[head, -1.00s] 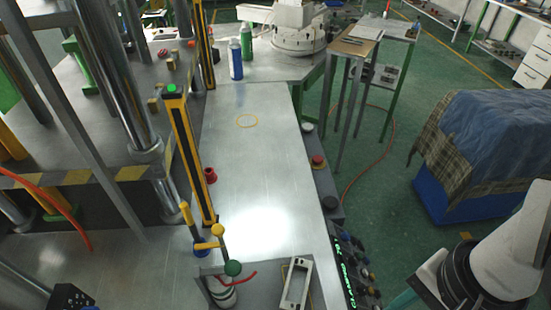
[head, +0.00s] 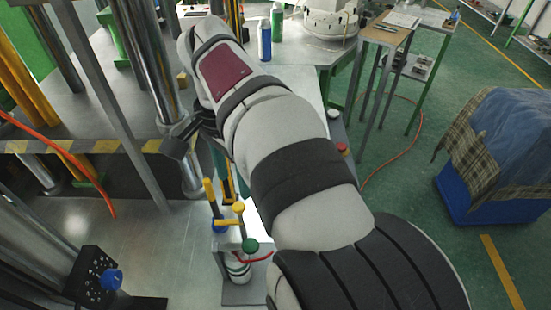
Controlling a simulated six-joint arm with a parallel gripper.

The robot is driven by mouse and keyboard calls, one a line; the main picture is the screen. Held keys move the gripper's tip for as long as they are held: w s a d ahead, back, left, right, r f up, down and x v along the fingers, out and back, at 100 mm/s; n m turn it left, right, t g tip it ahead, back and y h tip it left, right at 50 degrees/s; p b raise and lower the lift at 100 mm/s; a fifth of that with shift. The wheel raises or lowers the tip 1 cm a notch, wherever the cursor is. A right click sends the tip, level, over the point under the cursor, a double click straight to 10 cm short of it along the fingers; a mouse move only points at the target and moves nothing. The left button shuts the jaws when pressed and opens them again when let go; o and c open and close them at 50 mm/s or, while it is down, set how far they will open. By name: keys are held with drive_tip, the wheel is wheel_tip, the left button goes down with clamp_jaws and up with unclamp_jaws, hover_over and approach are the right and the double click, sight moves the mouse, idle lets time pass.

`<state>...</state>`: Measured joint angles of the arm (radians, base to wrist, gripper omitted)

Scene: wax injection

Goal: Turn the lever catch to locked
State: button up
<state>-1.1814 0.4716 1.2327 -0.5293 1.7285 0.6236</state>
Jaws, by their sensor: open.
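The lever fixture (head: 238,222) stands on the metal table below and left of my arm. It has yellow handles, a blue part at its base and a green ball knob (head: 250,245). I take it as the lever catch, but its locked or unlocked position cannot be read from here. My gripper (head: 178,143) is only partly visible as a dark end beyond my wrist, above and left of the fixture and apart from it. Its fingertips are mostly hidden. It is open, and I see nothing held.
Steel press columns (head: 150,60) stand close on the left, with an orange hose (head: 75,165). A black perforated block with a blue knob (head: 110,280) sits at lower left. Blue (head: 264,42) and green (head: 277,22) bottles stand at the back. My arm covers much of the table.

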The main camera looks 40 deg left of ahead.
sight(238, 206)
wheel_tip(238, 206, down, 7)
drive_tip(key=shift+f, duration=0.2)
clamp_jaws()
